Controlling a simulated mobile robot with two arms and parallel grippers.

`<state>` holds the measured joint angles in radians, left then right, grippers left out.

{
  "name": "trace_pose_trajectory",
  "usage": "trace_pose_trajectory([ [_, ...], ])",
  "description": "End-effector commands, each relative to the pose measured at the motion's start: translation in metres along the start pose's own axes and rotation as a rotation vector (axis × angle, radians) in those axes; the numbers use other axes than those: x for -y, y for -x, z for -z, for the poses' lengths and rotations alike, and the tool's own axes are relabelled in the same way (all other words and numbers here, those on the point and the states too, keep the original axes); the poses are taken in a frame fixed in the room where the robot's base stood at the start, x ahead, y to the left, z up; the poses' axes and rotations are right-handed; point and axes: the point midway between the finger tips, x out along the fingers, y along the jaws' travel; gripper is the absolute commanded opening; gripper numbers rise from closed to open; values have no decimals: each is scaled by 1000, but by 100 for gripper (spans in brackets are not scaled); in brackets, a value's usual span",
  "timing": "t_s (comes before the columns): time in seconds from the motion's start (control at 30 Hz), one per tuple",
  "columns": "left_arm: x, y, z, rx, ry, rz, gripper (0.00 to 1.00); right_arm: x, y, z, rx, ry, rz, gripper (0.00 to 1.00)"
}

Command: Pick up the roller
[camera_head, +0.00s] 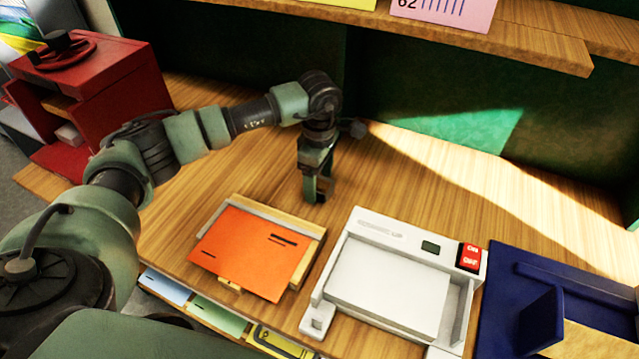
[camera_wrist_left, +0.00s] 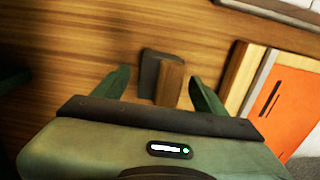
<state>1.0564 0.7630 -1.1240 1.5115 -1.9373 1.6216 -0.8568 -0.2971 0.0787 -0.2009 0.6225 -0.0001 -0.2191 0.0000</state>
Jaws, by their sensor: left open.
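My left gripper (camera_head: 318,188) points down over the wooden table, behind the orange card. It also shows in the left wrist view (camera_wrist_left: 160,82), with its two green fingers spread apart. Between and beyond the fingertips is a small thing with a dark grey part and a brown wooden part (camera_wrist_left: 172,82), which may be the roller. The fingers do not appear to touch it. In the head view the gripper largely hides that spot. My right gripper is in neither view.
An orange card (camera_head: 250,252) lies on a wooden board (camera_head: 313,236). A white tray-like device (camera_head: 375,228) with a red label stands to its right, and a dark blue holder (camera_head: 500,290) farther right. A red cabinet (camera_head: 120,85) stands at left. A wooden shelf (camera_head: 520,50) overhangs the back.

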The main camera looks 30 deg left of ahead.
Motion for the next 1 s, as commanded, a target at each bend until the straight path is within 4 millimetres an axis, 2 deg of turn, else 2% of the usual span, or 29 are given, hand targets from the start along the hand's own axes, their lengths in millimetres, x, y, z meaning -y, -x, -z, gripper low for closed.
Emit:
trace_pose_trajectory([
  [0.03, 0, 0, 0, 0, 0, 0, 72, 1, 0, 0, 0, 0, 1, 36],
  [0.07, 0, 0, 0, 0, 0, 0, 66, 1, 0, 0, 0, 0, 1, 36],
  [0.27, 0, 0, 0, 1, 0, 0, 11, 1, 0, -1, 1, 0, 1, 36],
  [0.67, -1, 6, -1, 2, 0, -3, 11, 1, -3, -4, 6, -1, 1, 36],
  [0.87, -2, 30, -1, 3, 0, -7, 11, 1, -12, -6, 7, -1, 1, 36],
  [1.0, -2, 56, -1, 2, -1, -8, 11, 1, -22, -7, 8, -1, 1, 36],
])
